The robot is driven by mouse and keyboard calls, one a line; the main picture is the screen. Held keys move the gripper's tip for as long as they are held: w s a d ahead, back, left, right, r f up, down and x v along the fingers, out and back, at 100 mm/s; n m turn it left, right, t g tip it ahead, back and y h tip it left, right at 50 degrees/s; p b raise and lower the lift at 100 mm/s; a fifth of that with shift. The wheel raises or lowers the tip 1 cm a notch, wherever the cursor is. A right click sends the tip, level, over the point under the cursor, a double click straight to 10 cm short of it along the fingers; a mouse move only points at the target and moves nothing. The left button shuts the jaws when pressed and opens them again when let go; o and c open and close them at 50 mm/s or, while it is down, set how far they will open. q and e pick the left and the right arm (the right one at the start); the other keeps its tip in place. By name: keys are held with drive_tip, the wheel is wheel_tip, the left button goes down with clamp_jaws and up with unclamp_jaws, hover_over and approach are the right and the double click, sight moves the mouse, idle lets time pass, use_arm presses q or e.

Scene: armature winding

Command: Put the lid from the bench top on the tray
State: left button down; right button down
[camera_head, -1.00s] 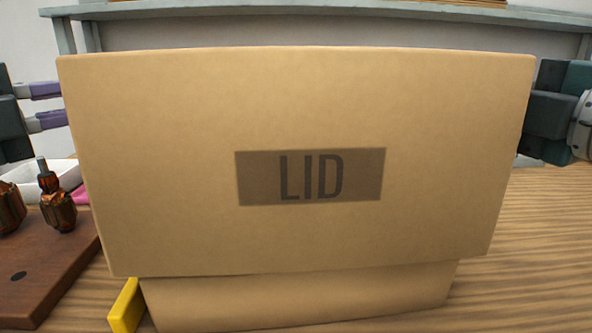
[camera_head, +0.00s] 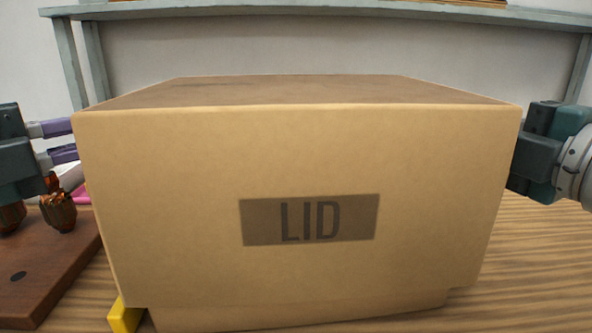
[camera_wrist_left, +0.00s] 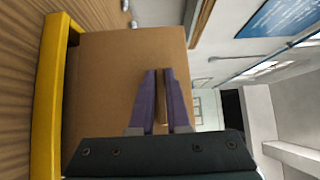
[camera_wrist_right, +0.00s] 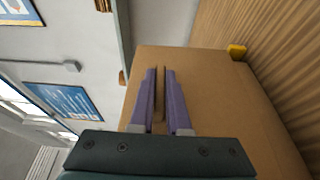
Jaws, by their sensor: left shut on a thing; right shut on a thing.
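The lid (camera_head: 310,155) is a large cardboard cover marked LID that fills the middle of the head view, its top face visible. My left gripper (camera_head: 73,143) is at its left side, and its purple fingers (camera_wrist_left: 160,74) are shut on the lid in the left wrist view. My right gripper is at the right side, and its fingers (camera_wrist_right: 160,72) are shut on the lid in the right wrist view. A cardboard tray (camera_head: 300,318) shows as a strip below the lid's lower edge. The lid hides the rest of it, so I cannot tell how they fit inside.
A yellow strip (camera_head: 125,315) stands at the tray's lower left and shows long in the left wrist view (camera_wrist_left: 52,95). A brown wooden board (camera_head: 50,255) with copper-wound armatures (camera_head: 58,212) is at the left. The wooden bench (camera_head: 540,260) is clear at the right. A grey shelf (camera_head: 320,12) is behind.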

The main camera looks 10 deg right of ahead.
use_arm(q)
drive_tip(key=shift+f, duration=0.1)
use_arm(e)
drive_tip(key=shift+f, duration=0.1)
